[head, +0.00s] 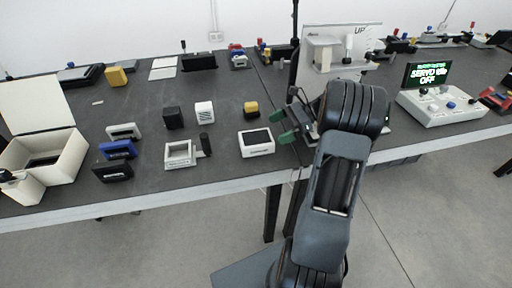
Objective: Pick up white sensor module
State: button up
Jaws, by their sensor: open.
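A small white block with dark slots on its face (204,112) stands on the dark table left of centre; it may be the white sensor module, but I cannot tell for sure. A white box with a black top (256,151) sits nearer the front edge and is also white. My gripper (282,127) has green fingertips spread apart, with nothing visible between them. It is to the right of both white items, over the table and apart from the slotted block. My arm hides part of the table behind it.
A black block (173,118) and a yellow-topped block (251,109) flank the slotted block. A white frame with a black handle (180,154) lies in front. An open cream box (63,157) stands far left. A console with a screen (440,106) stands right.

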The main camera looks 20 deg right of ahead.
aim_at(260, 137)
jog(key=shift+b+x, duration=0.65)
jog(key=shift+x, duration=2.9)
jog(key=c, duration=0.8)
